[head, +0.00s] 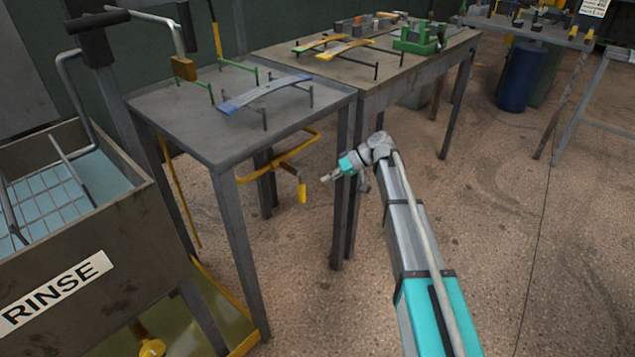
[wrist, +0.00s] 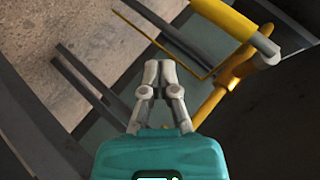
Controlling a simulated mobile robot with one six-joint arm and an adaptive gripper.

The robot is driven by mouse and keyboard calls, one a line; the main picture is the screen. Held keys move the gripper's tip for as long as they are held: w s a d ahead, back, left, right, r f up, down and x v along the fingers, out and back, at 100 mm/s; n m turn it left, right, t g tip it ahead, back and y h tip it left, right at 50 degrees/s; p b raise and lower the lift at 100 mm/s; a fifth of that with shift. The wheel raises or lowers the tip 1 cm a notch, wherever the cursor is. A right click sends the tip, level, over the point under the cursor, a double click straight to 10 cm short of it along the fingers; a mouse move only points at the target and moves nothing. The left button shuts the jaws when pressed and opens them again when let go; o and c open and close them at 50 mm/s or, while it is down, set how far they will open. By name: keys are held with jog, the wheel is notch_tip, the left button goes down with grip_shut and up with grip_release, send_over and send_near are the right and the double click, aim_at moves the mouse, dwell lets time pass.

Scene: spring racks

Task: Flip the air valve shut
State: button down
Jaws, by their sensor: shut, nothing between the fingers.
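A yellow pipe (head: 262,170) runs under the edge of the grey side table. At its near end a yellow valve handle (head: 302,192) hangs down. In the wrist view the handle (wrist: 222,20) is a thick yellow bar at the upper right, ending by a grey round piece, with the yellow pipe fitting (wrist: 232,78) below it. My gripper (head: 325,178) is to the right of the handle in the head view, apart from it. In the wrist view my gripper (wrist: 158,66) has its fingertips together and empty, to the left of the handle.
The side table (head: 185,120) carries a blue curved spring (head: 262,92) on pegs. A workbench (head: 415,65) with green and yellow springs stands behind. The rinse tank (head: 85,250) is at the left. Table legs stand close around my gripper. Open floor lies to the right.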

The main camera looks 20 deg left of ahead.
jog(key=w+d, duration=0.3)
jog(key=d, duration=0.3)
jog(key=shift+w, duration=0.3)
jog(key=s+d+f+m+t+h, duration=0.1)
jog(key=s+d+f+m+h, duration=0.2)
jog(key=s+d, duration=0.6)
jog(key=s+d+f+m+t+h, duration=0.2)
jog(key=s+d+m+h, duration=0.15)
jog(key=s+d, duration=0.55)
jog(key=s+d+f+m+t+h, duration=0.1)
jog(key=s+d+f+m+h, duration=0.25)
jog(key=s+d, duration=0.55)
notch_tip(320, 180, up, 35)
jog(key=w+d+p, duration=0.2)
jog(key=p, duration=3.2)
jog(key=shift+f, duration=0.2)
